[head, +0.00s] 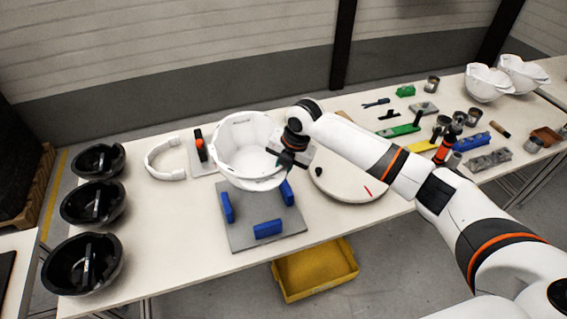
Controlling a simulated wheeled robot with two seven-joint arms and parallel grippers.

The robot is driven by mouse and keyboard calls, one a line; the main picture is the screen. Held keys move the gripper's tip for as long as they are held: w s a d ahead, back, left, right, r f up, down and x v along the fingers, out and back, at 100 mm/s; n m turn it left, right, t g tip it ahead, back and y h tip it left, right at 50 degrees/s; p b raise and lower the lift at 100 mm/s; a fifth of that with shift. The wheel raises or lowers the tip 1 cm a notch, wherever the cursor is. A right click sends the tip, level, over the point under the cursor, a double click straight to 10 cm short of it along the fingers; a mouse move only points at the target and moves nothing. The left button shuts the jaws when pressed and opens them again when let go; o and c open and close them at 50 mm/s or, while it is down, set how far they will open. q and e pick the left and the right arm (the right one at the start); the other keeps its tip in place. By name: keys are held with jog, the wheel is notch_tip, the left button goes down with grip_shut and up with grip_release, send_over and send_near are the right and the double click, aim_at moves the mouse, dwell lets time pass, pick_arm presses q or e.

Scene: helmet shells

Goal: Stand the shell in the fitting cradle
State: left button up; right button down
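The white helmet shell (240,147) is at the middle left of the head view, its open side facing up. It overlaps the back part of the fitting cradle (243,236), a grey plate with blue blocks. Blue blocks show at the left (227,207), front (268,229) and right (287,193). I cannot tell whether the shell's underside touches the cradle. My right gripper (284,158) is at the shell's right rim and appears shut on it; its fingertips are small and dark. My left gripper is not in view.
Several black shells (92,204) line the table's left end. A white headband (164,160) and an orange-handled tool (199,146) lie left of the shell. A round white disc (345,186) lies right. Tools and cans crowd the right; a yellow bin (315,270) stands below the front edge.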

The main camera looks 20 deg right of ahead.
notch_tip(320, 180, down, 12)
jog(key=b, duration=0.6)
jog(key=shift+f+b, duration=0.75)
jog(key=shift+f, duration=0.3)
dwell(0.7)
jog(key=c, duration=1.3)
grip_release()
jog(key=shift+o, duration=0.2)
jog(key=b+v, duration=0.2)
jog(key=v, duration=1)
jog(key=shift+b, duration=0.3)
jog(key=shift+s, duration=0.1)
